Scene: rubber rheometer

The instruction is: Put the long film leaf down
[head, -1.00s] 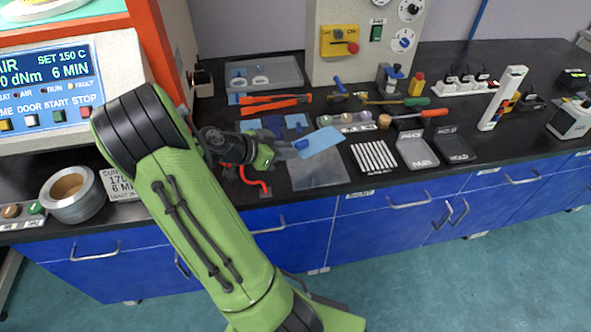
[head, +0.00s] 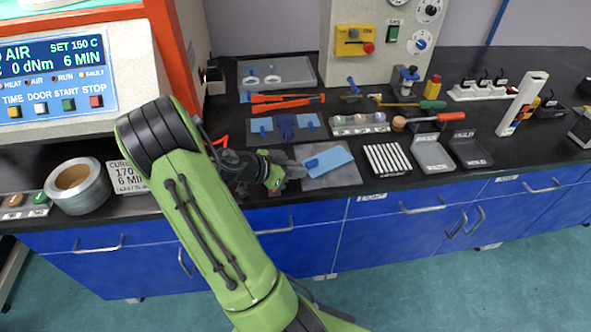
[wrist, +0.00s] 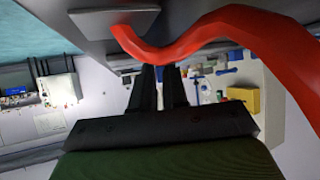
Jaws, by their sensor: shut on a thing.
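The long film leaf (head: 333,159) is light blue with a dark blue tab at its left end. In the head view it lies over the grey sheet (head: 335,180) on the bench front; I cannot tell whether it touches the sheet. My gripper (head: 305,165) points right and is shut on the leaf's tab end. In the wrist view the dark fingers (wrist: 165,88) show close together, but I cannot make out the leaf there.
A rack of white sticks (head: 387,159) stands just right of the sheet. A mat with blue pieces (head: 262,127) lies behind. Two trays (head: 432,154) are further right. A red curved thing (wrist: 200,42) crosses the wrist view close by.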

